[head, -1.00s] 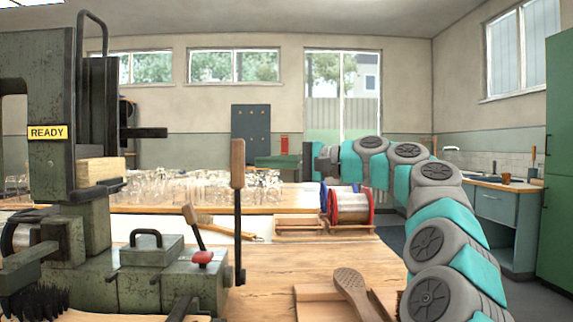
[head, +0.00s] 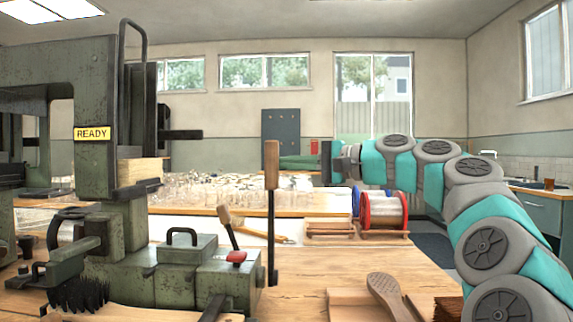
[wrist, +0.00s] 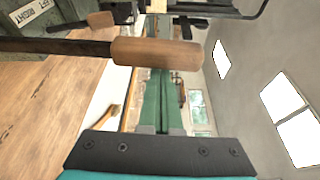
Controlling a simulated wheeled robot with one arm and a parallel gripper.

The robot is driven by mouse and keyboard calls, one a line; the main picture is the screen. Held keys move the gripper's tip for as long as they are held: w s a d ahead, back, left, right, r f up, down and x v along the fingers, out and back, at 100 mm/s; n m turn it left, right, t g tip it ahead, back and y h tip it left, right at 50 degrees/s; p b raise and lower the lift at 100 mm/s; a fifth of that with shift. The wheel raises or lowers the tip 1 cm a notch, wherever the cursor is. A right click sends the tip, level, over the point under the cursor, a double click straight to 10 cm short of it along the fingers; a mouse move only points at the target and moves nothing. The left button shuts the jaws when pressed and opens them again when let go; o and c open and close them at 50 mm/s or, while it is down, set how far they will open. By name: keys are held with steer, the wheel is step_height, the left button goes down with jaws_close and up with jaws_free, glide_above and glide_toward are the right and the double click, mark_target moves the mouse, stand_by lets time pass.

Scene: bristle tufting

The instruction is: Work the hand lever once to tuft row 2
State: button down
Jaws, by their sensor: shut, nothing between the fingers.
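The hand lever is a black upright rod with a wooden grip (head: 272,165), to the right of the green machine (head: 105,75). In the wrist view the wooden grip (wrist: 155,52) crosses in front of the fingertips. My gripper (head: 284,162) has green fingers pointing left at the grip, close to its right side. In the wrist view my gripper (wrist: 163,76) has its fingers together with nothing held. I cannot tell whether the fingertips touch the grip. The machine carries a yellow READY sign (head: 92,133).
A shorter tilted lever (head: 226,216) and a red knob (head: 236,257) stand just left of the hand lever. A wire spool (head: 383,210) sits behind, on the right. A wooden brush body (head: 388,296) lies at the front right. Open bench (head: 315,265) lies between.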

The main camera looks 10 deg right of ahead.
steer(key=s+a+f+n+b, duration=0.2)
steer(key=s+a+f+b, duration=0.1)
steer(key=s, duration=0.7)
steer(key=s+a+f+n+y+b, duration=0.1)
steer(key=s+a+f+b, duration=0.3)
steer(key=s, duration=0.7)
steer(key=shift+s+a+f+n+y+b, duration=0.15)
steer(key=shift+a+f+n+y+b, duration=0.15)
steer(key=shift+f+n+b, duration=1.25)
steer(key=shift+r+m+b, duration=0.15)
steer(key=shift+m+b, duration=0.35)
steer(key=shift+m, duration=0.15)
step_height(320, 180, up, 5)
steer(key=w+d+p, duration=0.1)
steer(key=w+p, duration=0.1)
steer(key=p, duration=0.2)
steer(key=s+d+f+t, duration=0.1)
steer(key=s+d, duration=0.3)
steer(key=d, duration=0.5)
steer(key=shift+f+b, duration=0.35)
steer(key=shift+f, duration=0.55)
steer(key=shift+d, duration=0.1)
